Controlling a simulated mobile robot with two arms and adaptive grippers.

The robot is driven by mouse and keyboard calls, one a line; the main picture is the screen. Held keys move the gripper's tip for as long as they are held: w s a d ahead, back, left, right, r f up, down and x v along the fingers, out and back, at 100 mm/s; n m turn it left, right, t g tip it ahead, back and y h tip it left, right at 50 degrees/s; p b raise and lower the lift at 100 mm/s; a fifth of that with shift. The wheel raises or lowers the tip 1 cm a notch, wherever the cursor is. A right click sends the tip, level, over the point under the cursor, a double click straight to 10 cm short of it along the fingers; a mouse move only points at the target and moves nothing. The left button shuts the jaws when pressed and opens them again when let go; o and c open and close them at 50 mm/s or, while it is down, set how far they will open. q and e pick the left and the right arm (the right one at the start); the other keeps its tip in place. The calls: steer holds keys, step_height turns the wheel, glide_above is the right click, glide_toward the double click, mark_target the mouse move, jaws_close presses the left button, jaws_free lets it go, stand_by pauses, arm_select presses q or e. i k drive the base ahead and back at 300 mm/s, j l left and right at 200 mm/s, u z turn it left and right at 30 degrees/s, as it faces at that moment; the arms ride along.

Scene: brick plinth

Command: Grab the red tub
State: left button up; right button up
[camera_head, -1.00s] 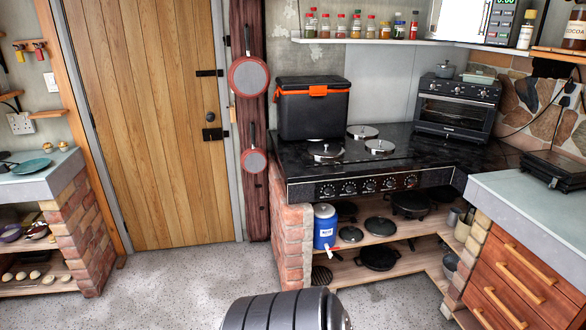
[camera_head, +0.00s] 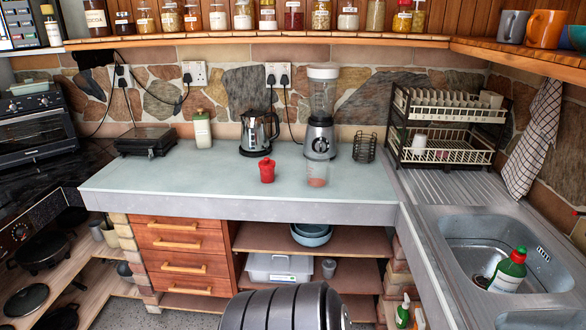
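A small red tub (camera_head: 267,171) with a lidded, knobbed top stands upright on the pale counter (camera_head: 170,183), near the middle of the head view. Nothing touches it, and it is left of a clear cup. Neither of my grippers shows in the view. Only a dark, ribbed rounded part of my own body shows at the bottom edge.
A clear cup (camera_head: 317,175), a blender (camera_head: 320,125), a kettle (camera_head: 259,134), a wire holder (camera_head: 364,147) and a white bottle (camera_head: 202,129) stand near the tub. A sink (camera_head: 500,255) and dish rack (camera_head: 445,128) are at right. The counter's left front is clear.

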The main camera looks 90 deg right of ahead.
mark_target(266, 175)
steer(key=z, duration=2.6)
steer(key=i+j, duration=0.05)
